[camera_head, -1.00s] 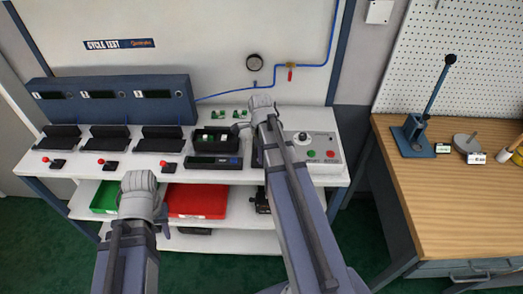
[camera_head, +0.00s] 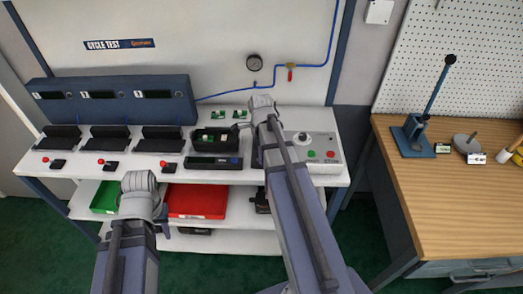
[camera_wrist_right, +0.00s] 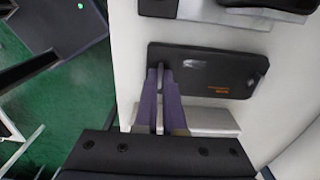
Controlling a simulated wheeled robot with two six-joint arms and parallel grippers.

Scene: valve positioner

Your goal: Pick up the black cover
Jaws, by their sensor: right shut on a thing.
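The black cover (camera_wrist_right: 220,72) is a flat dark plate with rounded corners, a small pale window and orange lettering. It also shows in the head view (camera_head: 214,163) on the white bench, in front of an open black housing (camera_head: 203,138) with green and white parts inside. My right gripper (camera_wrist_right: 163,72) is shut on the cover near one end, its fingers close together over the edge. In the head view its fingers are mostly hidden by my right arm. My left gripper (camera_head: 160,192) hangs low in front of the bench, away from the cover, its fingers mostly hidden.
Several black stands and red buttons line the bench left of the cover. A control box (camera_head: 318,150) with coloured buttons is right of my right arm. Red (camera_head: 197,201) and green (camera_head: 104,196) bins sit on the shelf below. A wooden table (camera_head: 450,205) stands right.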

